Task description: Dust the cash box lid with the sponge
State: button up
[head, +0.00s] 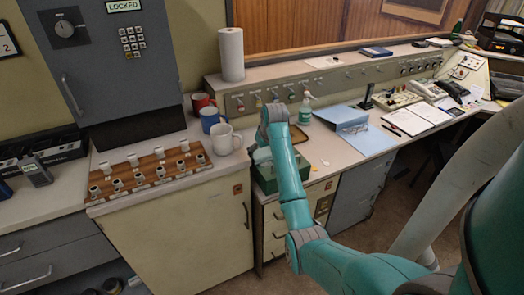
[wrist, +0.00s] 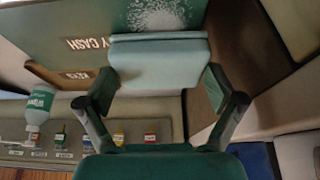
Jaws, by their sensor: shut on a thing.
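The green cash box (head: 267,184) stands on the counter in the head view, partly hidden behind my arm. In the wrist view its lid (wrist: 85,18) carries the lettering "Y CASH", upside down, and a patch of white dust (wrist: 157,14). My gripper (wrist: 160,78) is shut on a pale teal sponge (wrist: 158,62), with one finger at each side. The sponge is over the lid, just beside the dust patch. I cannot tell whether it touches the lid. In the head view the sponge (head: 261,155) shows only partly beside my arm.
A white mug (head: 222,139), a blue mug and a red mug stand left of the box. A pump bottle (head: 305,112) stands behind it, and blue folders (head: 368,138) lie to the right. The switch panel rises behind.

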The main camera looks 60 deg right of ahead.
aim_at(265, 159)
jog(key=shift+f, duration=0.15)
jog(key=shift+s+a, duration=0.45)
jog(key=shift+s, duration=0.3)
jog(key=shift+s+a, duration=0.45)
jog(key=shift+s, duration=0.25)
jog(key=shift+s+a+f, duration=0.1)
jog(key=shift+s+a, duration=0.3)
jog(key=shift+s, duration=0.25)
jog(key=shift+s+a+f, duration=0.1)
jog(key=shift+s+a, duration=0.25)
jog(key=shift+s, duration=0.25)
jog(key=shift+s+a, duration=0.1)
jog(key=shift+s, duration=0.1)
jog(key=c, duration=0.4)
jog(key=shift+o, duration=0.2)
jog(key=shift+w+d+r, duration=0.15)
jog(key=shift+w+d, duration=0.1)
jog(key=shift+w, duration=0.2)
jog(key=shift+w+d+r, duration=0.1)
jog(key=shift+w+d, duration=0.4)
jog(key=shift+w, duration=0.3)
jog(key=shift+w+d+r, duration=0.1)
jog(key=shift+w+d, duration=0.4)
jog(key=shift+w, duration=0.35)
jog(key=shift+w+d+r, duration=0.1)
jog(key=shift+w+d, duration=0.4)
jog(key=shift+w, duration=0.3)
